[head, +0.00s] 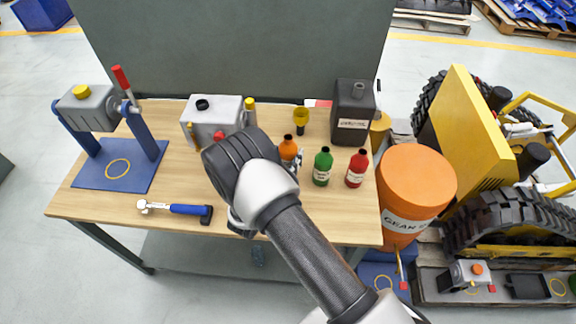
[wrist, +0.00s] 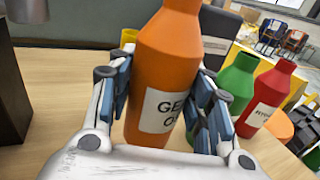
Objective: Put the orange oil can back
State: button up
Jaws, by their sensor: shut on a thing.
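The orange oil can (head: 289,149) is a small bottle with a dark cap, near the middle of the table. In the wrist view the can (wrist: 168,60) stands roughly upright between the finger pads, its white label partly covered. My gripper (wrist: 165,92) is shut on its sides. In the head view my gripper (head: 294,163) is largely hidden behind my arm. The can's base is hidden, so I cannot tell whether it touches the table. A green bottle (head: 322,167) and a red bottle (head: 356,168) stand to its right.
A grey-white canister (head: 212,112), yellow funnel (head: 301,117) and dark can (head: 353,112) stand behind. A blue stand (head: 90,178) and torque wrench (head: 178,209) are left. A large orange drum (head: 416,177) and yellow tracked carrier (head: 462,130) are right of the table.

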aim_at(288, 164)
jog(key=shift+f+b, duration=0.55)
jog(key=shift+f, duration=1.45)
jog(key=shift+f, duration=0.2)
jog(key=o, duration=1.2)
jog(key=shift+o, duration=0.2)
jog(key=shift+r, duration=0.1)
